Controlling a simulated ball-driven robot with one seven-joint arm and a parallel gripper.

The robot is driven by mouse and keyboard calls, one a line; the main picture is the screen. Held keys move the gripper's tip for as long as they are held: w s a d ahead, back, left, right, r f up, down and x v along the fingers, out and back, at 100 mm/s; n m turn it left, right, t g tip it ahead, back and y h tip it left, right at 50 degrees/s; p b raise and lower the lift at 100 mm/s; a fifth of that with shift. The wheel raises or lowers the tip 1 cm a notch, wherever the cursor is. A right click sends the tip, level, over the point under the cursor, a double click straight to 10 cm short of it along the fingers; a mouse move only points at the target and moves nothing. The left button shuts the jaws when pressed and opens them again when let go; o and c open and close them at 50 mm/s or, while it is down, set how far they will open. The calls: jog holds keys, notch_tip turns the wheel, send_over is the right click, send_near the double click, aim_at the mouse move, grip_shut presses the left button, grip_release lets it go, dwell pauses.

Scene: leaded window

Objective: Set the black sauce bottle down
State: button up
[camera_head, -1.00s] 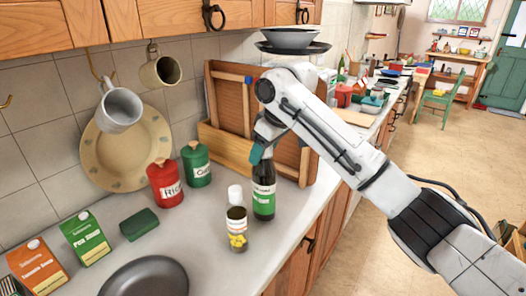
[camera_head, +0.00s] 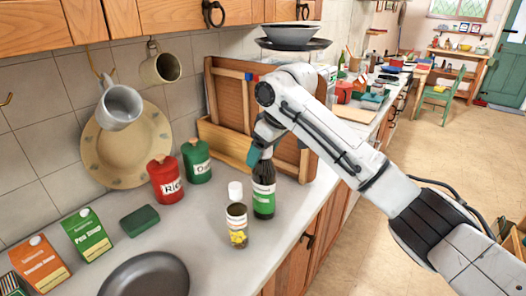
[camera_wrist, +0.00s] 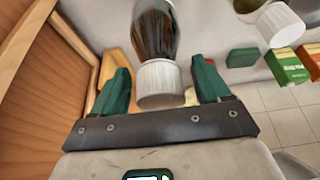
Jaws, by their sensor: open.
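The black sauce bottle (camera_head: 264,192) with a green and white label stands upright on the counter (camera_head: 205,235). My gripper (camera_head: 260,153) is above it at its neck and hides its top in the head view. In the wrist view, the white cap (camera_wrist: 160,84) and dark neck of the bottle (camera_wrist: 156,32) lie between the two green fingers of my gripper (camera_wrist: 161,86). The fingers are open, with a gap on each side of the cap.
Red (camera_head: 166,180) and green (camera_head: 196,162) canisters and a wooden rack (camera_head: 232,146) are behind. A dark pan (camera_head: 145,276) lies in front. The counter edge is right.

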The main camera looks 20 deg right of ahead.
jog(key=b+v, duration=0.1)
jog(key=v, duration=1.1)
jog(key=shift+r, duration=0.1)
